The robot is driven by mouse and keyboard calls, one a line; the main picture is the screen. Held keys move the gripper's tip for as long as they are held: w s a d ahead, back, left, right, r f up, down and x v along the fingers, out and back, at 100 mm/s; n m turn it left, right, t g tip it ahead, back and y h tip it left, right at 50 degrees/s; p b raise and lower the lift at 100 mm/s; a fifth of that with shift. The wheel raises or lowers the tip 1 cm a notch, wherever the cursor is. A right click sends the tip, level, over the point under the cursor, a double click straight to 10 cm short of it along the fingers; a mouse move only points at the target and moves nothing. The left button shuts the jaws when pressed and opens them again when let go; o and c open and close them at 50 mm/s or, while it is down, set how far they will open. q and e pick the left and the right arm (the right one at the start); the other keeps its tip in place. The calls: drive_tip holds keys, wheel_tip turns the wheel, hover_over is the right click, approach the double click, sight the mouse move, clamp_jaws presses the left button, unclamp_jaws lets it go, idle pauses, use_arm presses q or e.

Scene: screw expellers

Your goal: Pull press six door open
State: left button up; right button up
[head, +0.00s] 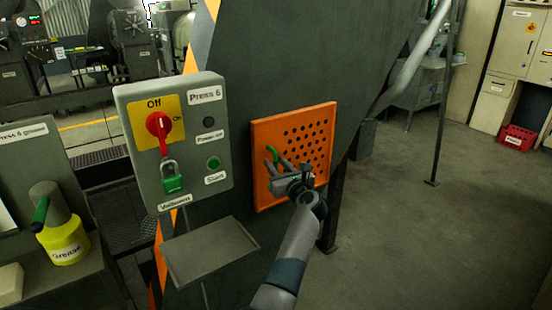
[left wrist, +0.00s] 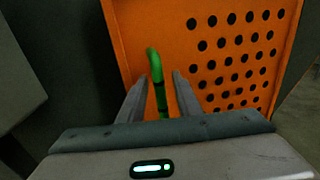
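The press six door (head: 318,130) is an orange panel with rows of round holes, set on the dark press wall. It looks closed; it also shows in the left wrist view (left wrist: 135,30). Its green handle (head: 272,154) is near the door's left side. My left gripper (head: 272,160) is at the handle, with its fingers pointing at the door. In the left wrist view the green handle (left wrist: 155,68) stands between the two fingers, with a small gap visible on each side. The fingers are apart. My right gripper is not in view.
A grey Press 6 control box (head: 190,185) with a red switch at Off and a green padlock (head: 172,178) stands left of the door. A grey tray (head: 210,250) sits below it. A yellow grease can (head: 65,243) is at lower left. Open floor lies right.

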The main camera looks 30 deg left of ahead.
use_arm(q)
drive_tip(key=shift+w+a, duration=0.1)
drive_tip(key=shift+a, duration=0.05)
drive_tip(key=shift+r, duration=0.1)
drive_tip(key=shift+c, duration=0.3)
clamp_jaws()
